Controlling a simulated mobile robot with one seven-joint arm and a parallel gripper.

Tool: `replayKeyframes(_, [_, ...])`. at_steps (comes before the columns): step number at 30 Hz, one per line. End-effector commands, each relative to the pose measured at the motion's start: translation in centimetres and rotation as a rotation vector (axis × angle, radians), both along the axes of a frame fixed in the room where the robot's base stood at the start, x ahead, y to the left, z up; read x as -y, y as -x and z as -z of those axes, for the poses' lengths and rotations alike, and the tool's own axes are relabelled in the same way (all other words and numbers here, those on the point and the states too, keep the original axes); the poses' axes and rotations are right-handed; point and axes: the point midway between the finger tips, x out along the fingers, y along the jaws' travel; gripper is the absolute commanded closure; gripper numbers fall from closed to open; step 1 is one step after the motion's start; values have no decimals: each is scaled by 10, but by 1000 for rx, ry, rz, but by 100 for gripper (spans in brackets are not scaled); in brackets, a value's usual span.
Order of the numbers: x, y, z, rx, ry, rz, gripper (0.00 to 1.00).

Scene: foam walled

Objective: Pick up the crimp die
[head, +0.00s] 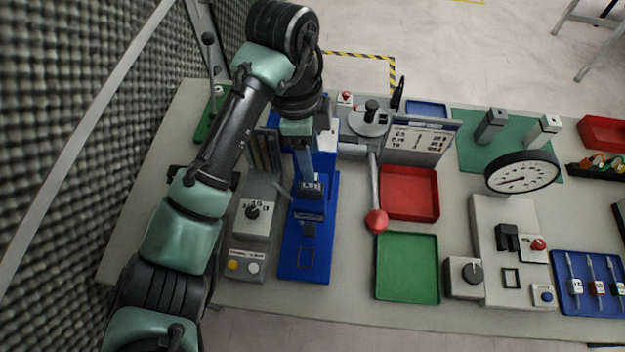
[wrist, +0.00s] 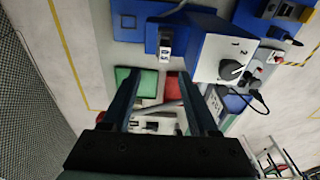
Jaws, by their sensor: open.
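I cannot make out the crimp die with certainty. A small grey-and-dark block sits on the blue press (head: 294,270), and a pale block (wrist: 165,44) shows on the blue machine in the wrist view; I cannot tell whether either is the die. My gripper (wrist: 160,82) is open, with two dark fingers apart and nothing held between them. In the head view my arm reaches over the back of the bench beside the blue press, and the fingertips are hard to separate from the press column.
A red tray (head: 408,193) and a green tray (head: 407,268) lie right of the press, with a red-knobbed lever (head: 376,220) beside them. A control box (head: 246,263) stands left. A round dial (head: 522,171) and grey fixture (head: 490,205) stand further right.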

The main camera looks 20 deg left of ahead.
Motion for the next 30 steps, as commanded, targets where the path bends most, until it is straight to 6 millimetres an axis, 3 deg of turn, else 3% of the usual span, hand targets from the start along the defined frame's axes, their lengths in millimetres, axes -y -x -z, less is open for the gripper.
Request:
replayKeyframes(3, [3,-1,22,0,3,1,40])
replayKeyframes(10, [2,-2,36,0,1,-1,40])
replayKeyframes(19, [-3,-5,75,0,0,-1,40])
replayKeyframes(28, [-2,-5,82,2,-2,0,40])
replayKeyframes(30, [-2,-5,82,2,-2,0,51])
